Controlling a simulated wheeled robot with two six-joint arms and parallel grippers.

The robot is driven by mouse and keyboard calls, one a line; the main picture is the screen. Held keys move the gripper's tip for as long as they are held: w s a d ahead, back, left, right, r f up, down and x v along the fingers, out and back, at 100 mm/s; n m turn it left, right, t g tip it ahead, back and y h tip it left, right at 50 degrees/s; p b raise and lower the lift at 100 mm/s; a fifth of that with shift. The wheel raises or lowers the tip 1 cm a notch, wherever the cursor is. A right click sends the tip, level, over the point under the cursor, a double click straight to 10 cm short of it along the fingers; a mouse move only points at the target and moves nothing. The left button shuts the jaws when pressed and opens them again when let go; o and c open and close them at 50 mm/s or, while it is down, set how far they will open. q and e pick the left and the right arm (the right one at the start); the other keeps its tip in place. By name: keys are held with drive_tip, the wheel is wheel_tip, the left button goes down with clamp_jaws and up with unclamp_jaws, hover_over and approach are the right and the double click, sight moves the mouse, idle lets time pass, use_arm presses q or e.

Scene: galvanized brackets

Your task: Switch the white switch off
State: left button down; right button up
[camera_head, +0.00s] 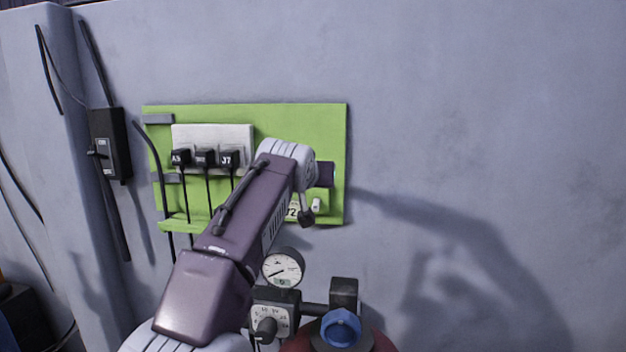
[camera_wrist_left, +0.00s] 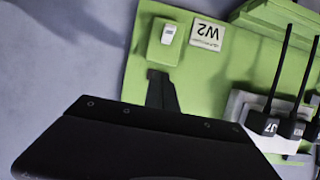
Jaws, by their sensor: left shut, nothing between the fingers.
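The white switch (camera_head: 316,205) sits at the lower right of a green panel (camera_head: 335,120) on the wall, beside a W2 label (camera_head: 292,211) partly hidden by my left arm. The wrist view shows the panel upside down, with the white switch (camera_wrist_left: 168,33) on a raised green block and the W2 label (camera_wrist_left: 208,33) beside it. My left gripper (camera_wrist_left: 162,90) is shut and empty, its dark fingers just below the switch block in that picture. A small gap seems to separate them; contact cannot be judged. In the head view, its fingertips are not clear. My right gripper is not in view.
A white socket plate (camera_head: 213,134) with several black plugs, one marked J7 (camera_head: 230,160), is left of my arm, cables hanging. A round gauge (camera_head: 283,267) and blue knob (camera_head: 341,328) stand below. A black switch box (camera_head: 110,145) is farther left. The wall at right is clear.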

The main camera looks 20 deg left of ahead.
use_arm(q)
drive_tip(key=s+d+b, duration=0.3)
drive_tip(key=s+b, duration=0.4)
drive_tip(key=s, duration=0.3)
drive_tip(key=shift+s+f, duration=0.3)
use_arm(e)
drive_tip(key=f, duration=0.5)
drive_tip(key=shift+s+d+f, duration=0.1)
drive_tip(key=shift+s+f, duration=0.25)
